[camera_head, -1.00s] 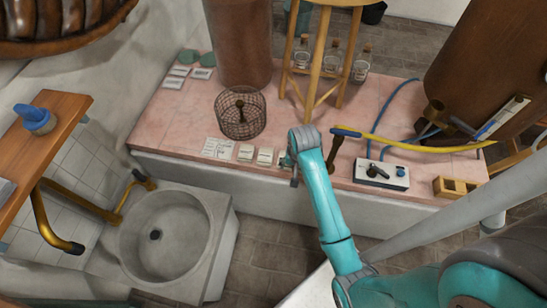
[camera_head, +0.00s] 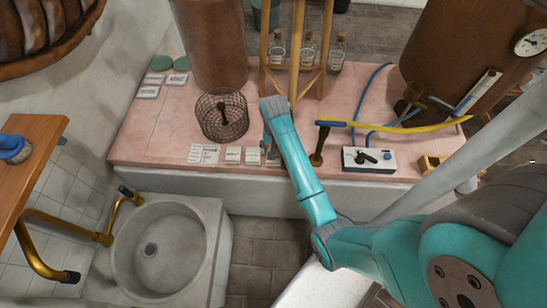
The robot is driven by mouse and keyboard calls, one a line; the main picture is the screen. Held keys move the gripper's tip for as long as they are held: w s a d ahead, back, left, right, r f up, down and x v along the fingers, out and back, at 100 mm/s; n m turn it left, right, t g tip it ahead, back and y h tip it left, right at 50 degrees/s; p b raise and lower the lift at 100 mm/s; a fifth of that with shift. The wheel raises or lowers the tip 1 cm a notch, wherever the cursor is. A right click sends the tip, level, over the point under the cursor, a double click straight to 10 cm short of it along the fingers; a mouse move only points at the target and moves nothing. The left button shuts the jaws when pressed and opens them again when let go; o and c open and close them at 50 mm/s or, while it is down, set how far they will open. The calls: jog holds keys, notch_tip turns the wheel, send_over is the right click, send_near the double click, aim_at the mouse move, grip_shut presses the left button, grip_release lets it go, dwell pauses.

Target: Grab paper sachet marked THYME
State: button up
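Small white paper sachets lie in a row near the front edge of the pink tiled counter (camera_head: 150,132). A left sachet (camera_head: 233,155) and a middle sachet (camera_head: 253,156) show clearly. Another pale piece at their right is partly hidden by my arm. Their print is too small to read, so I cannot tell which is marked THYME. My gripper (camera_head: 268,150) hangs at the right end of this row, mostly hidden behind my teal arm link. I cannot see its fingers well enough to tell whether it touches or holds anything.
A wire basket (camera_head: 222,115) stands behind the sachets, and printed sheets (camera_head: 204,153) lie left of them. A wooden stand (camera_head: 296,50) with corked bottles (camera_head: 308,48) is behind my arm. A stone basin (camera_head: 150,250) is front left.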

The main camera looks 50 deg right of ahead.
aim_at(276, 163)
jog(key=shift+w+f, duration=0.1)
jog(key=shift+f, duration=2.3)
jog(key=c, duration=0.5)
